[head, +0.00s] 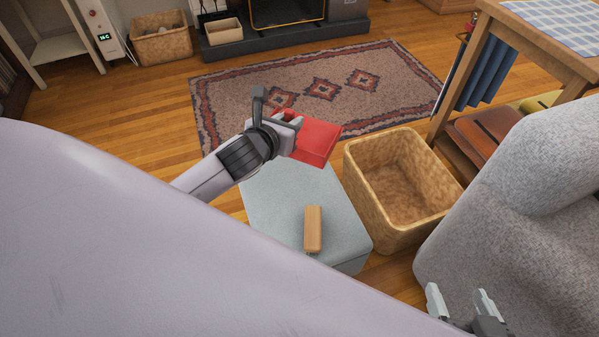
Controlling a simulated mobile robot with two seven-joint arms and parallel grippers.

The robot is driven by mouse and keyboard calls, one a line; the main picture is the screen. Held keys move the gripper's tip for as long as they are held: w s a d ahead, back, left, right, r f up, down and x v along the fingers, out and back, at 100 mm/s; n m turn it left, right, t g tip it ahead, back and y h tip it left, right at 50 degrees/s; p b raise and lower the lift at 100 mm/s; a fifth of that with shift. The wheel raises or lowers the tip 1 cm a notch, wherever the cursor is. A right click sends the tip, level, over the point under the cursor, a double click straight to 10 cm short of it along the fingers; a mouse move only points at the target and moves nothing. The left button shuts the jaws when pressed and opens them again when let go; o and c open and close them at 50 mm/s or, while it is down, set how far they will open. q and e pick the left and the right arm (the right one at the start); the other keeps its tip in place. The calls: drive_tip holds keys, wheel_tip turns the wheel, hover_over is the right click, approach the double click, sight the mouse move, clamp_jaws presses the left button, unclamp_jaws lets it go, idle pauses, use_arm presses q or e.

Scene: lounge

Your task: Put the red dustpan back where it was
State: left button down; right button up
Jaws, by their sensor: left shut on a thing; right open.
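The red dustpan (318,141) is in the middle of the head view, over the far end of a grey-blue ottoman (276,197). My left gripper (290,126) is shut on the dustpan at its left side. The gripper hides part of the dustpan. I cannot tell whether the dustpan touches the ottoman or is held above it. My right gripper (462,302) is open and empty at the bottom right, in front of the grey armchair.
A wooden-backed brush or block (313,229) lies on the ottoman's near part. An empty woven basket (401,188) stands right of the ottoman. A grey armchair (530,200) and a wooden table (540,40) are at the right. A patterned rug (230,95) lies clear behind.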

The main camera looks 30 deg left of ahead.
use_arm(q)
wheel_tip(320, 180, down, 19)
drive_tip(key=b, duration=0.9)
drive_tip(key=shift+s+r, duration=0.15)
drive_tip(key=shift+r, duration=0.05)
use_arm(e)
drive_tip(key=a, duration=0.1)
drive_tip(key=a+f+t+y, duration=0.1)
drive_tip(key=w+y, duration=0.1)
drive_tip(key=shift+a+f+t, duration=0.3)
drive_tip(key=shift+a, duration=0.1)
use_arm(q)
drive_tip(key=shift+f, duration=0.15)
drive_tip(key=c, duration=0.9)
unclamp_jaws()
